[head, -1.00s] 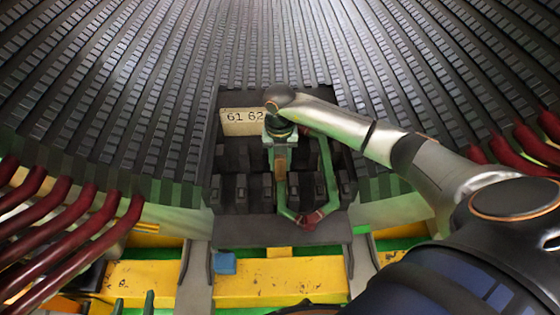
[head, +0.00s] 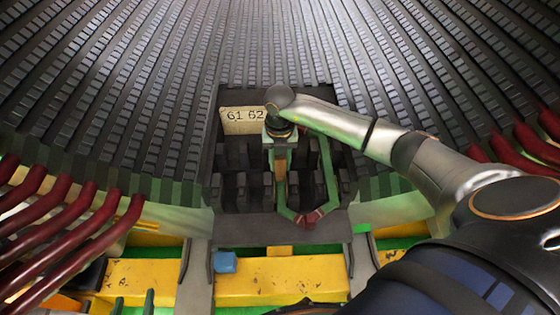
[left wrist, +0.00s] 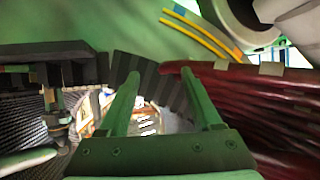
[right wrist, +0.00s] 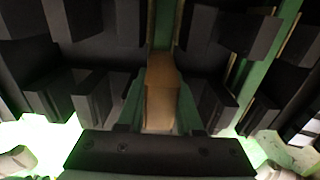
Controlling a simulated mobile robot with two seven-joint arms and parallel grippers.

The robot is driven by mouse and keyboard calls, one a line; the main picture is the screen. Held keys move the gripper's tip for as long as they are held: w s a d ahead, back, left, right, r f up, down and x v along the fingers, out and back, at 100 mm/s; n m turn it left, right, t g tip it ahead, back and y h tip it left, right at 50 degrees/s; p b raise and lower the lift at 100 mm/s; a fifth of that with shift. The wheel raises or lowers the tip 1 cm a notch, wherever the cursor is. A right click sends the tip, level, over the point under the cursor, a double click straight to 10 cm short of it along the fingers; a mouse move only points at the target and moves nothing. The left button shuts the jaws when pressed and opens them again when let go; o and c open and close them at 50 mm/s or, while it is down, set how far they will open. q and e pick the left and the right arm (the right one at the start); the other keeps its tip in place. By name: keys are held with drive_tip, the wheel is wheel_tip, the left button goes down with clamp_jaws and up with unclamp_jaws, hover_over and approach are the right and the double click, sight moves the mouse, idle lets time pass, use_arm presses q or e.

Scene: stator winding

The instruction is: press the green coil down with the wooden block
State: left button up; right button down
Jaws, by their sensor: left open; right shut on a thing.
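The green coil (head: 327,172) lies at the slotted dark block below the 61 62 plate. Its loop closes at the lower end with a dark red wrap (head: 312,217). My right gripper (head: 280,150) is shut on the wooden block (head: 280,163) over the coil's left leg. In the right wrist view the wooden block (right wrist: 161,90) is between the fingers, in line with a green strip; contact with the coil cannot be told. My left gripper (head: 133,302) shows only its green fingertips at the bottom left. It is open and empty in the left wrist view (left wrist: 163,85), away from the coil.
Dark teeth (right wrist: 95,95) stand close on both sides of the right gripper. A plate marked 61 62 (head: 241,120) is just behind it. Dark red bars (head: 70,240) curve in at the left. A yellow beam (head: 280,282) and a small blue block (head: 224,262) are in front.

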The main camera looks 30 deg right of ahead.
drive_tip(key=shift+f, duration=0.1)
drive_tip(key=shift+r, duration=0.25)
use_arm(q)
drive_tip(key=s+f+g+p, duration=0.3)
drive_tip(key=s+f, duration=0.1)
use_arm(e)
wheel_tip(320, 180, up, 3)
drive_tip(key=shift+f, duration=0.15)
wheel_tip(320, 180, up, 5)
drive_tip(key=p, duration=0.4)
drive_tip(key=shift+r, duration=0.2)
drive_tip(key=shift+r+p, duration=0.4)
drive_tip(key=shift+p, duration=0.15)
use_arm(q)
drive_tip(key=shift+n, duration=0.3)
drive_tip(key=shift+d+r+p, duration=0.15)
drive_tip(key=shift+r+p, duration=0.35)
drive_tip(key=shift+r, duration=0.85)
drive_tip(key=shift+d+r+p, duration=0.15)
drive_tip(key=shift+r+p, duration=0.3)
drive_tip(key=shift+r, duration=0.9)
use_arm(e)
drive_tip(key=shift+r, duration=1.15)
